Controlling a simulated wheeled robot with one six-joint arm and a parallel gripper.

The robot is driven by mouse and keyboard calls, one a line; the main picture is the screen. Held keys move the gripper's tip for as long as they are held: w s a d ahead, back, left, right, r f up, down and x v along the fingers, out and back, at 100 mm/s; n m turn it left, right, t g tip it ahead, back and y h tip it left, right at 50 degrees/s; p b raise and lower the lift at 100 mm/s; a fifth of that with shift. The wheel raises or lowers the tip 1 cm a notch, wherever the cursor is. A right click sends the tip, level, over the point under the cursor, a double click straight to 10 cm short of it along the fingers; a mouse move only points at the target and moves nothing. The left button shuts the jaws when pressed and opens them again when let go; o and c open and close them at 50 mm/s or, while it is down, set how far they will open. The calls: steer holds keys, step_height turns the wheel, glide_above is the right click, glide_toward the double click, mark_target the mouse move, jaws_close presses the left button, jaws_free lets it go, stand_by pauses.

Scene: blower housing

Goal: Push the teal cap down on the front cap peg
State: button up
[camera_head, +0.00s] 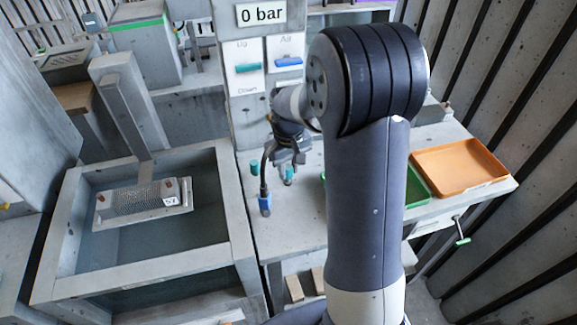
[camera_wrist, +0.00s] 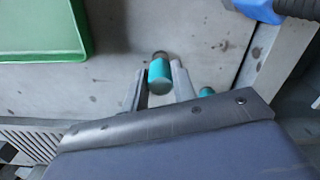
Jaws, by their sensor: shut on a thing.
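My gripper (camera_head: 287,160) is over the grey bench with its fingers pointing down. In the wrist view its two fingers (camera_wrist: 160,80) stand on either side of a teal cap (camera_wrist: 159,73) and are shut on it. This cap also shows just below the gripper in the head view (camera_head: 289,175). A dark round patch lies at the cap's far end. I cannot tell whether a peg is inside the cap or how far down it sits. A second teal piece (camera_head: 254,168) stands upright to the left; a teal piece also shows right of the fingers in the wrist view (camera_wrist: 207,92).
A blue-ended tool on a black hose (camera_head: 265,204) is close in front of the gripper. A green tray (camera_head: 417,190) and an orange tray (camera_head: 460,167) lie right, behind my arm. A water basin (camera_head: 240,225) is left. A panel with switches (camera_head: 264,66) rises behind.

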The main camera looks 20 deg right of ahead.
steer(key=shift+f, duration=0.25)
stand_by(0.3)
steer(key=shift+f+b, duration=0.4)
steer(key=shift+f, duration=0.05)
steer(key=shift+f, duration=0.35)
stand_by(0.7)
steer(key=o, duration=1)
steer(key=shift+o, duration=0.2)
steer(key=shift+r, duration=0.1)
step_height(320, 180, up, 11)
steer(key=shift+f+b, duration=0.15)
steer(key=shift+b, duration=0.25)
